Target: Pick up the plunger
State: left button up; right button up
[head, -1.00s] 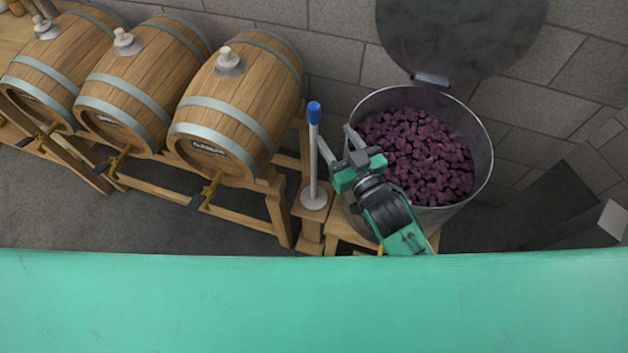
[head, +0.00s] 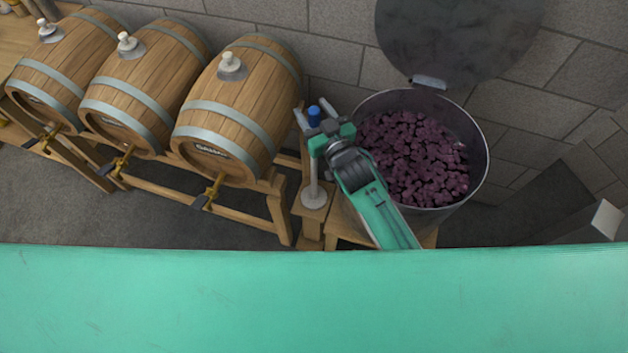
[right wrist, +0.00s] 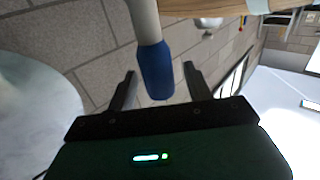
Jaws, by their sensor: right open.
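The plunger (head: 314,184) stands upright on a small wooden stand, with a blue grip on top, a pale shaft and a round white disc at its foot. My right gripper (head: 306,117) is at the blue grip and hides part of the shaft below it. In the right wrist view the blue grip (right wrist: 156,70) lies between the two open dark fingers (right wrist: 160,80), with a gap on each side. My left gripper does not show.
A steel vat (head: 477,176) of dark grapes, with its lid (head: 455,40) raised, stands to the right. A wooden barrel (head: 243,105) on a rack (head: 279,215) is close on the left, with more barrels beyond. A stone wall (head: 335,55) is behind.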

jog(key=shift+r, duration=0.1)
jog(key=c, duration=1.1)
notch_tip(320, 180, up, 20)
jog(key=shift+b, duration=0.8)
